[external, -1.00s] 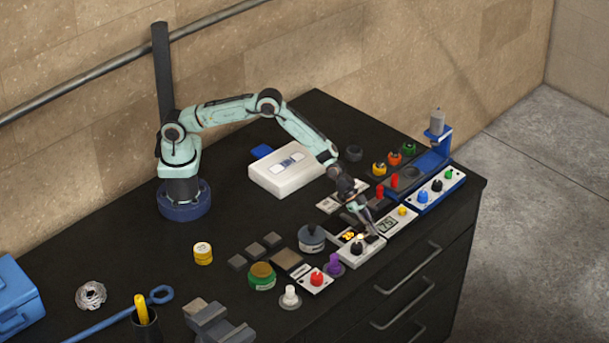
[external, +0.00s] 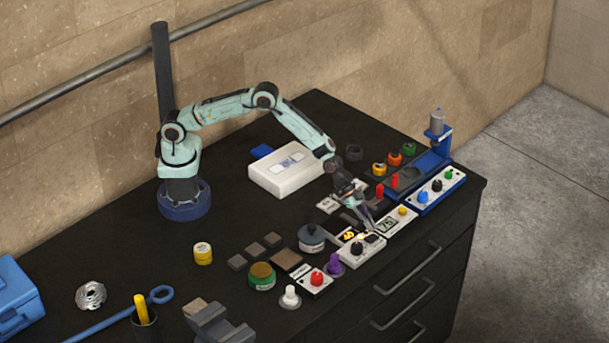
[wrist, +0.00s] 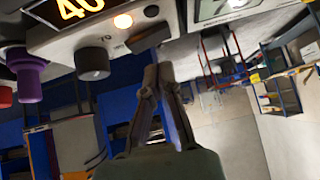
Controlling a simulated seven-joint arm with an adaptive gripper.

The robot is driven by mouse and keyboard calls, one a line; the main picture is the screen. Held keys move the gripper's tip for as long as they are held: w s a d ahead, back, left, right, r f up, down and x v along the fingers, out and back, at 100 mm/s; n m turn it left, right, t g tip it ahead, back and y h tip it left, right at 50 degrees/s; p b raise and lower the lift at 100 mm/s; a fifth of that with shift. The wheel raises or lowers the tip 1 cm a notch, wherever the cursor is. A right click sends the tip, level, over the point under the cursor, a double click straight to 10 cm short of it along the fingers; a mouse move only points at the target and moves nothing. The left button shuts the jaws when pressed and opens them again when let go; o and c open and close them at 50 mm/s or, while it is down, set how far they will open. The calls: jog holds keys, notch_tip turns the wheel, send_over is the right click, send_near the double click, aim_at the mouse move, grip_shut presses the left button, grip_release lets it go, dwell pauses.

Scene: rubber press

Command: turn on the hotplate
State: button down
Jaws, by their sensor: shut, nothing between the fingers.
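The hotplate's white control box (external: 363,257) sits near the table's front edge. Its black knob (external: 356,248) and dark rocker switch (external: 374,239) show on top. In the wrist view its orange display (wrist: 80,8) is lit and reads about 40, cut by the frame edge. A small lamp (wrist: 123,20) beside it glows. The switch (wrist: 148,37) lies just beyond my fingertips, right of the knob (wrist: 94,62). My gripper (external: 371,229) is shut and empty, pointing down just above the switch end of the box; it also shows in the wrist view (wrist: 158,72).
A purple knob (external: 334,265) and a white box with a red button (external: 316,281) stand to the left. A white unit with a grey display (external: 389,223) is close on the right. A grey lidded pot (external: 311,238) stands left of the box.

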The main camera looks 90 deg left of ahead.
notch_tip(320, 180, up, 2)
jog(key=shift+w+a+r, duration=0.15)
jog(key=shift+r, duration=0.05)
jog(key=a+v, duration=0.1)
jog(key=v, duration=0.8)
jog(key=shift+w+a, duration=0.2)
jog(key=shift+a, duration=0.05)
jog(key=shift+r, duration=0.1)
